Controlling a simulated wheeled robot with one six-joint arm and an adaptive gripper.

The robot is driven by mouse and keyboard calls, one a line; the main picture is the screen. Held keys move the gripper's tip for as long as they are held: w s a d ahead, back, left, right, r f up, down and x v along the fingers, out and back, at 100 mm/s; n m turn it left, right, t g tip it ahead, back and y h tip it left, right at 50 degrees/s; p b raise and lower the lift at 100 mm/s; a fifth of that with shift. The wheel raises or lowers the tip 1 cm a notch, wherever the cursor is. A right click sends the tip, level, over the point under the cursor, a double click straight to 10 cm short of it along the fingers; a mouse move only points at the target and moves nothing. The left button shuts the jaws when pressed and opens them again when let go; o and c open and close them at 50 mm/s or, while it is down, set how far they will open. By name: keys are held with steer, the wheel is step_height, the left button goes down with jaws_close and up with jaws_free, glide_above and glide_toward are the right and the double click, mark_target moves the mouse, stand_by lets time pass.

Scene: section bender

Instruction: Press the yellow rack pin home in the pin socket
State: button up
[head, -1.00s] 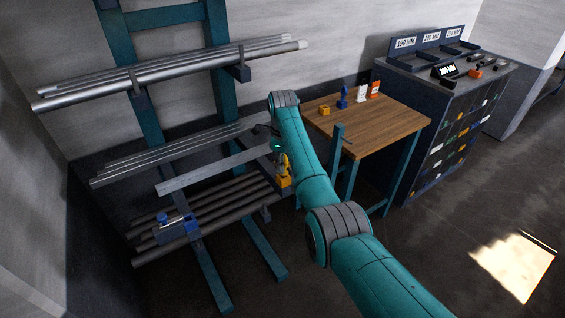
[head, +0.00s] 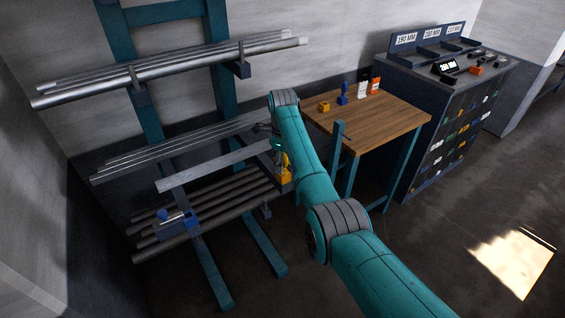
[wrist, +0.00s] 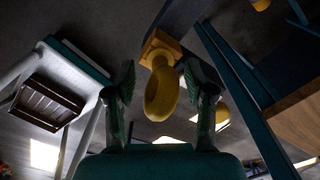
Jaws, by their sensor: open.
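The yellow rack pin (wrist: 161,95) has a rounded head and stands between my open fingers in the wrist view. My gripper (wrist: 158,80) has one finger on each side of it, with a visible gap on the left; contact on the right cannot be told. Beyond the pin is a yellow-orange block (wrist: 160,46), apparently the pin socket, on a dark rack arm. In the head view the yellow socket block (head: 285,177) shows at the rack's right end, beside my arm. My gripper is mostly hidden there behind my arm. How deep the pin sits cannot be told.
A flat grey bar (head: 213,166) lies across the rack, its right end near my gripper. A blue fitting (head: 177,220) sits at the rack's lower left. A wooden table (head: 372,122) with small items stands to the right, and a dark cabinet (head: 440,120) beyond it.

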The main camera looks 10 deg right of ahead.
step_height(320, 180, up, 12)
steer(key=shift+f, duration=0.1)
stand_by(0.4)
steer(key=shift+s, duration=0.1)
